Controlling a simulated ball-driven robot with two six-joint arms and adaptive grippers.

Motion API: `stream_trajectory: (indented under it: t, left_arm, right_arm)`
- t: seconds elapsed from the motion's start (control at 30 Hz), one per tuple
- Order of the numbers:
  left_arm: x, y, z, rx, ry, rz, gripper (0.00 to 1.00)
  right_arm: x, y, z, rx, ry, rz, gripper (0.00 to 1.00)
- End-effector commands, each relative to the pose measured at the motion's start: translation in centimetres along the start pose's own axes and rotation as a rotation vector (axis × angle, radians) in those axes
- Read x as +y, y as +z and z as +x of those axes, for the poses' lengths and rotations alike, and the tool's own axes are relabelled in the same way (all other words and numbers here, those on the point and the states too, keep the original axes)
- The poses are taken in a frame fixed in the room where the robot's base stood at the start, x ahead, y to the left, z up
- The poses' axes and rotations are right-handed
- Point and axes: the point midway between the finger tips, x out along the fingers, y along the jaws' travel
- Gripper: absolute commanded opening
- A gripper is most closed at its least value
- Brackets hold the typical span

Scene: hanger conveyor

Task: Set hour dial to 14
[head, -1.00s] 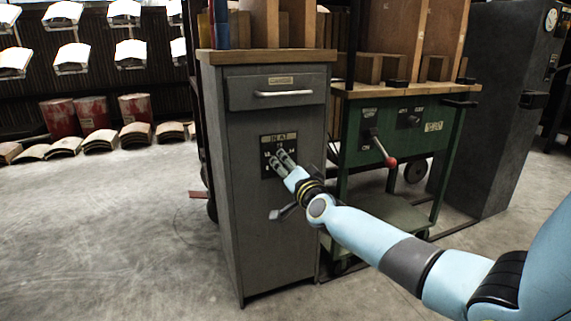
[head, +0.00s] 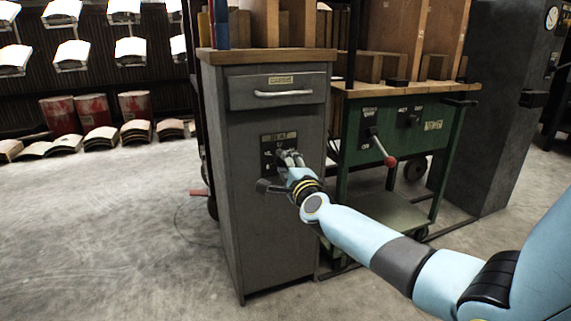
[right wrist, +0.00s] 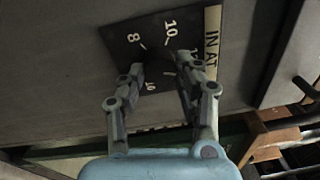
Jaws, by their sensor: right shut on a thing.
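The hour dial is on a black plate (head: 268,143) marked "IN AT" on the front of a grey cabinet (head: 270,220). In the right wrist view the plate (right wrist: 128,38) shows white numbers 8 and 10; other numbers are partly hidden by the fingers. The dial's dark knob (right wrist: 163,70) lies between the fingertips, and I cannot read its pointer. My right gripper (head: 287,158) is at the plate, and in the right wrist view (right wrist: 161,70) its two fingers are shut on the knob. My left gripper is not in view.
Above the dial is a drawer with a bar handle (head: 283,93). To the right stands a green cart (head: 430,130) with a red-knobbed lever (head: 389,161) sticking out. Red drums (head: 97,112) stand at the back left.

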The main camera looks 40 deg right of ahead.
Motion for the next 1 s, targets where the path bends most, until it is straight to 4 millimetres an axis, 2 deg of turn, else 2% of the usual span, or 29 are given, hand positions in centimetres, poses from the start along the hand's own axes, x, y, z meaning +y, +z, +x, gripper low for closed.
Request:
stream_trajectory:
  t: [0.5, 0.73, 1.0]
  left_arm:
    - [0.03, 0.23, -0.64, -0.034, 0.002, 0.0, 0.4]
    - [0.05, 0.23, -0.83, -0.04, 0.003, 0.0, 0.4]
    - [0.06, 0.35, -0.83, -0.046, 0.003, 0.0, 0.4]
  right_arm:
    - [0.37, 0.04, -0.14, 0.025, 0.026, 0.455, 0.01]
    - [0.41, 0.06, -0.15, 0.032, 0.033, 0.589, 0.01]
    - [0.44, 0.08, -0.16, 0.037, 0.036, 0.666, 0.01]
